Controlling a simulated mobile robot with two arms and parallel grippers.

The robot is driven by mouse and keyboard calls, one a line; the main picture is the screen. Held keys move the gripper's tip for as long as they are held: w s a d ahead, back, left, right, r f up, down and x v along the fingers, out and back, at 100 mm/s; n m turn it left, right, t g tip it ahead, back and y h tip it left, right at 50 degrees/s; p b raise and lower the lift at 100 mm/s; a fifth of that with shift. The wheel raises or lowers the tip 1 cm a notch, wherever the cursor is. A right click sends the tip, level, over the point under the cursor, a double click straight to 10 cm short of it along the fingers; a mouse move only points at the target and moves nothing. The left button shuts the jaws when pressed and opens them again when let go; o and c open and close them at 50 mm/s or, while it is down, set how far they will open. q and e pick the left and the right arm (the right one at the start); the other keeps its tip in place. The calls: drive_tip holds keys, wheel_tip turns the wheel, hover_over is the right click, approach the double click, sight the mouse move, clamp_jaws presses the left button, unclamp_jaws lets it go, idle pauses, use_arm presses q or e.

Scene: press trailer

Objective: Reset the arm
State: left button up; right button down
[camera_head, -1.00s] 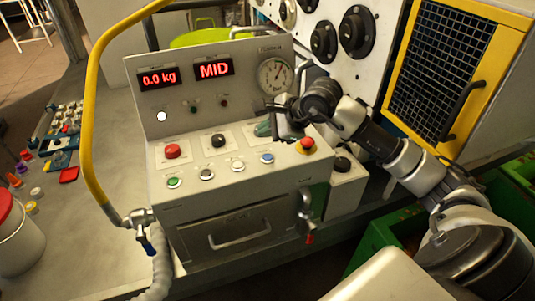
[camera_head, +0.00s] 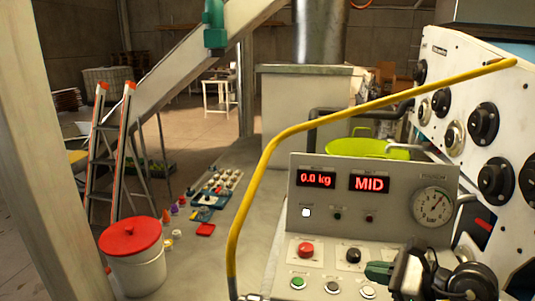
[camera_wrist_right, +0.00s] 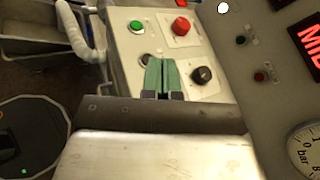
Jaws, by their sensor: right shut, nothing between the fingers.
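My right gripper (camera_head: 378,271) shows at the bottom right of the head view, in front of the control panel's buttons. In the right wrist view its green fingers (camera_wrist_right: 163,78) are together and hold nothing. They are over the button face, near a black knob (camera_wrist_right: 203,75) and the red button (camera_wrist_right: 181,26); I cannot tell whether they touch it. The control panel (camera_head: 450,244) has displays reading 0.0 kg and MID, and a pressure gauge (camera_head: 433,206). My left gripper is in neither current view.
A yellow rail (camera_head: 262,160) arches beside the panel. A white machine face with black knobs (camera_head: 484,120) stands at the right. A white bucket with a red lid (camera_head: 130,237) and small parts are at the left. A ladder (camera_head: 107,160) stands behind them.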

drive_tip(key=s+a+r+m+t+y, duration=0.35)
drive_tip(key=m+t, duration=0.35)
drive_tip(key=m, duration=0.4)
drive_tip(key=s+d+f+m+h, duration=0.2)
drive_tip(key=d+f+m+h, duration=0.25)
drive_tip(key=m+h, duration=0.65)
drive_tip(key=s+d+f+m+h, duration=0.25)
drive_tip(key=f+m+h, duration=0.35)
drive_tip(key=m, duration=1.1)
drive_tip(key=s+a+f+m+g+y, duration=0.2)
drive_tip(key=s+a+f+m+g, duration=0.15)
drive_tip(key=s+f+g, duration=0.45)
drive_tip(key=s+a+f+m+g+y, duration=0.25)
drive_tip(key=s+f+m+g, duration=0.3)
drive_tip(key=s, duration=0.45)
wheel_tip(320, 180, down, 25)
drive_tip(key=n+h, duration=0.1)
drive_tip(key=s+d+f+g, duration=0.1)
drive_tip(key=s+d+f, duration=0.2)
drive_tip(key=s+f, duration=1.3)
drive_tip(key=shift+s+f+n+g, duration=0.3)
drive_tip(key=shift+s+f+g, duration=0.05)
drive_tip(key=shift+f, duration=0.5)
